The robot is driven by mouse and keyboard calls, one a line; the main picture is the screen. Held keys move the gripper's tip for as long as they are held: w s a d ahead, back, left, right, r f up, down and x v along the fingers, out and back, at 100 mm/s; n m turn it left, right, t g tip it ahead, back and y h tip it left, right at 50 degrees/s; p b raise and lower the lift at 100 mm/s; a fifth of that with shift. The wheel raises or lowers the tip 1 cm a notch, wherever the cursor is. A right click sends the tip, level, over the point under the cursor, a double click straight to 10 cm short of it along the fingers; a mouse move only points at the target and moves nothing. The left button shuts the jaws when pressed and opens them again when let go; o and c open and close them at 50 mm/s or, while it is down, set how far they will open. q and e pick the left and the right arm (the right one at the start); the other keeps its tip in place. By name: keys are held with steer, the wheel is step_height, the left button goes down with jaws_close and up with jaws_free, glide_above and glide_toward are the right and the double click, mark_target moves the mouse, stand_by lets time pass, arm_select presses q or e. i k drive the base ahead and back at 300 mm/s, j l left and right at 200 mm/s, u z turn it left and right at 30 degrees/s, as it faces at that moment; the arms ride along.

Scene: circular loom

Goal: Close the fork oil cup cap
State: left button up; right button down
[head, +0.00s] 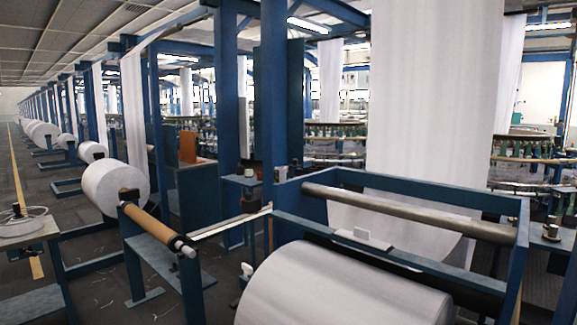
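Neither of my grippers shows in the head view. I cannot make out a fork oil cup or its cap with certainty. A small metal cup-like piece (550,231) stands upright on a ledge at the right edge; whether it has a cap is too small to tell. Small objects (249,173) sit on a stand left of the roll frame, also too small to identify.
A large white fabric roll (345,290) lies in a blue frame (400,245) at the front. A brown roller (150,230) on a blue stand is left of it. A side table (25,232) with a reel is far left. The aisle floor (25,160) looks mostly clear.

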mark_target(295, 163)
steer(key=k, duration=0.4)
steer(key=k+z, duration=0.1)
steer(key=z, duration=0.85)
steer(key=k+l+z, duration=0.1)
steer(key=z, duration=0.35)
steer(key=i+j+z, duration=0.1)
steer(key=j, duration=0.85)
steer(key=i+j+z, duration=0.15)
steer(key=j, duration=0.8)
steer(key=j+z, duration=0.1)
steer(key=j, duration=0.85)
steer(key=i, duration=0.05)
